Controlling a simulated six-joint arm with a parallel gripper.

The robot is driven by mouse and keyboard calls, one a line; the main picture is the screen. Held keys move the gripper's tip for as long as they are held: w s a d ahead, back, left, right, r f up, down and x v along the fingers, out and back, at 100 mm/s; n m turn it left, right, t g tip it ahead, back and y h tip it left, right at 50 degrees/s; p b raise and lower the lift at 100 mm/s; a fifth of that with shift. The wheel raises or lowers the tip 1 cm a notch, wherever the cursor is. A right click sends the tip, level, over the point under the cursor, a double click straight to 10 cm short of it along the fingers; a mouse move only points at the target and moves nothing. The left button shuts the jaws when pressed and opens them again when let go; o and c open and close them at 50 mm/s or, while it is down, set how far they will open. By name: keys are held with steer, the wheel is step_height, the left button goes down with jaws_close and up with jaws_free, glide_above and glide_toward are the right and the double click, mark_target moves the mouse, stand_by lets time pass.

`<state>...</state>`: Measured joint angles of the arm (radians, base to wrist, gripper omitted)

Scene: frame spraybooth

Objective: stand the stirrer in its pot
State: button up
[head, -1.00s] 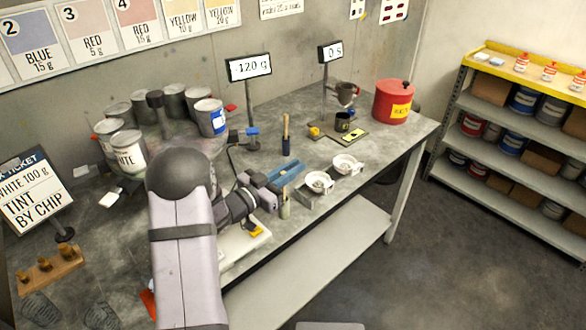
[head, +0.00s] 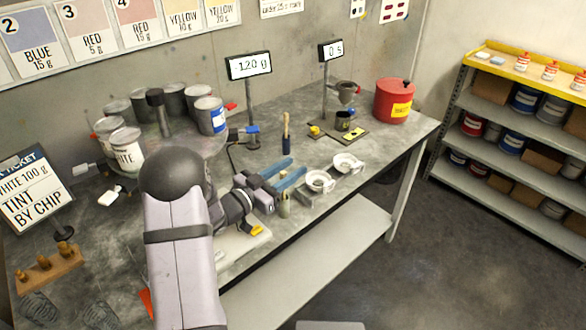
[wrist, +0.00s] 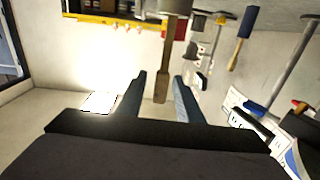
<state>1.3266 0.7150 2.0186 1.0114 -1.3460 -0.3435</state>
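The stirrer, a flat wooden stick, shows in the wrist view (wrist: 162,85) between my two fingers, with a gap on either side. Its far end meets a small olive-grey pot (wrist: 178,6) at the top edge of that view, and it appears to stand in it. In the head view the small pot (head: 284,208) is beside my gripper, near the table's front edge. My gripper (head: 294,168) is open, its two blue fingers apart. In the head view the stirrer is largely hidden by the fingers.
An upright tool with a wooden top and dark blue base (head: 286,135) stands behind my gripper. Two white dishes (head: 319,181) lie just right of the fingers. A red can (head: 394,101) stands at the back right. Paint tins (head: 127,150) stand at the left.

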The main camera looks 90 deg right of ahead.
mark_target(281, 175)
steer(key=b+v, duration=0.1)
steer(key=v, duration=0.5)
steer(key=shift+b, duration=0.4)
steer(key=shift+a, duration=0.1)
steer(key=shift+w, duration=0.1)
